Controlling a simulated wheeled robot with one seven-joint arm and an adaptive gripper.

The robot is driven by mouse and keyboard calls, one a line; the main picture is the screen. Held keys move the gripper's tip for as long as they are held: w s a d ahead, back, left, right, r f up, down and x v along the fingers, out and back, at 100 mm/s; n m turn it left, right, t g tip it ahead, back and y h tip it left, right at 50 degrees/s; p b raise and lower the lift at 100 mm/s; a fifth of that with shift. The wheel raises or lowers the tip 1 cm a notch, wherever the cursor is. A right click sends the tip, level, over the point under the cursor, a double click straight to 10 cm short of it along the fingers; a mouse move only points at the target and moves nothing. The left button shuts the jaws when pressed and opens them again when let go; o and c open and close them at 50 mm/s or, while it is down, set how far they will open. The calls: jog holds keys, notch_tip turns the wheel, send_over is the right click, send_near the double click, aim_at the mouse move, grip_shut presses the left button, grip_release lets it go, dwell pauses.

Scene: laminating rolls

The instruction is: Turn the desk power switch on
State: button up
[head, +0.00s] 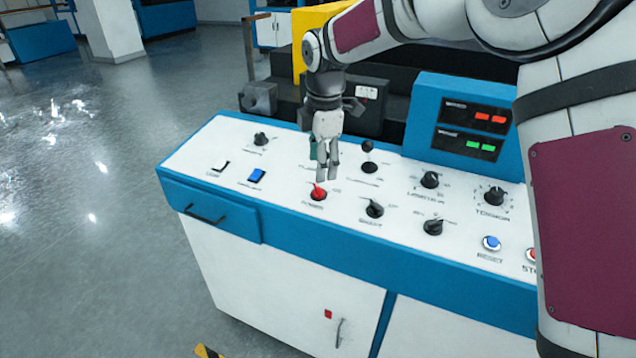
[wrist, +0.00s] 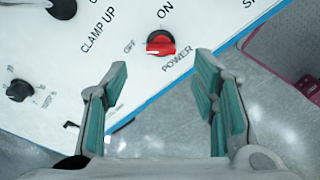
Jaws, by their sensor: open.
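The desk power switch is a red rotary knob (head: 318,193) on the white control panel, above its POWER label. In the wrist view the red knob (wrist: 160,43) sits between OFF on its left and ON above it; which of these its pointer faces is hard to tell. My gripper (head: 327,178) hangs just above and behind the knob in the head view, pointing down. In the wrist view my gripper (wrist: 163,100) has its two green-padded fingers spread apart, with the knob beyond the gap, untouched. The gripper is open and empty.
The control panel (head: 205,150) holds several black knobs, including one at the right (head: 374,208), and a black-ball lever (head: 367,147) close beside my gripper. A blue display box (head: 425,100) rises at the back right.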

aim_at(319, 187)
jog(key=f, duration=0.7)
jog(key=shift+w+a, duration=0.1)
jog(key=shift+w, duration=0.25)
jog(key=shift+c, duration=0.5)
jog(key=c, duration=1.1)
